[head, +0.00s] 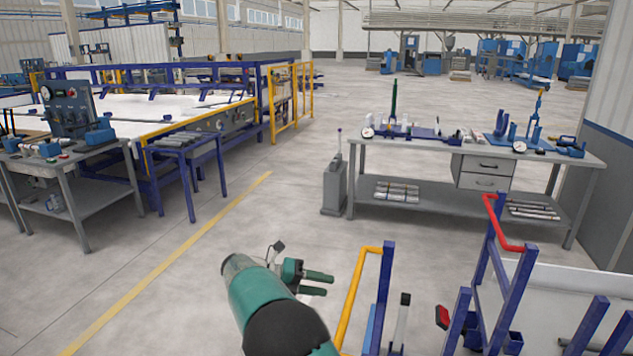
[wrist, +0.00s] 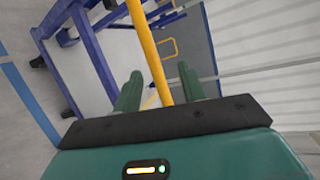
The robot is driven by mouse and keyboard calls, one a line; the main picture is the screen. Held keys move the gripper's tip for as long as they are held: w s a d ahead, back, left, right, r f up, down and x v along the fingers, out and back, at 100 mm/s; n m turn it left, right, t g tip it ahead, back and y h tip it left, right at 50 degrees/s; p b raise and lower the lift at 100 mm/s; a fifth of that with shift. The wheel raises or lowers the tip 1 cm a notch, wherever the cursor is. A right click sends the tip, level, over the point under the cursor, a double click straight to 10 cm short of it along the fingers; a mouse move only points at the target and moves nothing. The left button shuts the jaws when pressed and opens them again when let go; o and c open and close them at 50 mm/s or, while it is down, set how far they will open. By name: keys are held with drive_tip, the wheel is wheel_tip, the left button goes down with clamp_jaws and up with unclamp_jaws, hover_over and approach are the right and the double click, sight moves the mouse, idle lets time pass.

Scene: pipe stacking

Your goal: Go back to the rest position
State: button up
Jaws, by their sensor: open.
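My gripper (head: 326,284) is at the lower middle of the head view, at the end of my green arm. Its two green fingers point right, apart, with nothing held between them. In the wrist view my gripper (wrist: 160,82) shows both fingers spread. A yellow bar (wrist: 152,52) lines up with the gap between them there. In the head view the yellow bent bar (head: 355,290) stands just right of the fingertips, with a visible gap. Whether the bar lies partly between the fingers in depth, I cannot tell.
A blue rack (head: 384,290) with a red bar (head: 492,222) fills the lower right. A grey workbench (head: 450,213) with tools stands behind it. A blue-framed table (head: 200,105) and another bench (head: 85,185) stand left. The floor between is clear around a yellow line (head: 165,277).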

drive_tip(key=s+d+r+m+y, duration=0.9)
drive_tip(key=s+d+r+m, duration=0.2)
drive_tip(key=s+d+m, duration=0.3)
drive_tip(key=s+d+r+m+t+y, duration=0.1)
drive_tip(key=s+m+t+y, duration=0.3)
drive_tip(key=s+m, duration=1.6)
drive_tip(key=shift+s+d+r+t+y, duration=0.2)
drive_tip(key=shift+s+t+y, duration=0.15)
drive_tip(key=shift+y, duration=0.55)
